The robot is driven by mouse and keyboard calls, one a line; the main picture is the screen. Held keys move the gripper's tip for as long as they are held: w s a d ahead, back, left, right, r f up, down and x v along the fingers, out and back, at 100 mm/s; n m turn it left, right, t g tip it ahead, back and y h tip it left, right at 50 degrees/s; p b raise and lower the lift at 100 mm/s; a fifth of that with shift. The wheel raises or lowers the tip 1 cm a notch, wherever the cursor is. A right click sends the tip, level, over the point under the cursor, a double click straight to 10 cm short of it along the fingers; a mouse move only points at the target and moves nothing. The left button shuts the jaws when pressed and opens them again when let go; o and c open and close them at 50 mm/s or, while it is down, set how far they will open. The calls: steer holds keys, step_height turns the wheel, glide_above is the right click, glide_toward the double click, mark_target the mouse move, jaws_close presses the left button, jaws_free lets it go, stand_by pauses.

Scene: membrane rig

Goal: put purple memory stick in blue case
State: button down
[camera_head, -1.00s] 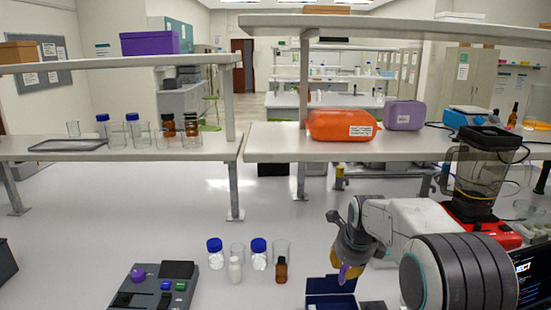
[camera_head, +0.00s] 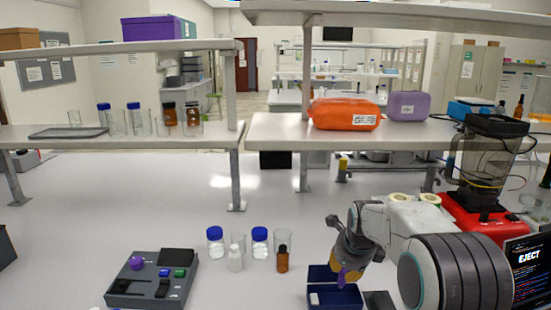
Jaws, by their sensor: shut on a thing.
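The blue case (camera_head: 348,298) stands open at the bottom of the view, its lid raised at the back. A small pale patch shows at its left inside. My gripper (camera_head: 343,272) points down over the case, shut on the purple memory stick (camera_head: 342,279). The stick hangs below the fingertips, in front of the lid and above the case's opening as seen here. Whether it touches the case I cannot tell. My fingers hide its upper part.
A dark grey device (camera_head: 150,280) with a purple knob and coloured buttons lies to the left. Several bottles and beakers, including a brown bottle (camera_head: 283,260), stand left of the case. A red blender base (camera_head: 480,215) stands at right. A dark flat piece (camera_head: 379,301) lies beside the case.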

steer(key=c, duration=1.1)
jaws_free()
steer(key=v, duration=1.2)
steer(key=shift+f, duration=0.1)
